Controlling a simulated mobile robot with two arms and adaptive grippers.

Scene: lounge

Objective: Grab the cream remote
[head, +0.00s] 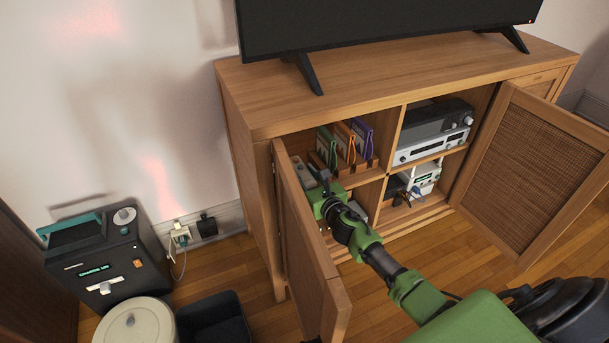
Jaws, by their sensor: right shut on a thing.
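A small pale, cream-grey thing, which looks like the cream remote (303,171), is at the left end of the cabinet's upper left compartment, just behind the open left door. My right gripper (324,181) reaches into that compartment. It is shut on this pale thing, as far as I can see; the contact is small and partly hidden by the gripper and the door. My left gripper is not in view.
The wooden cabinet (420,68) has its left door (308,245) open close beside my right arm and its right door (530,160) open. Upright coloured cases (345,143) stand behind the gripper. Electronics (434,145) fill the right compartments. A dark appliance (100,262) and bins stand at left.

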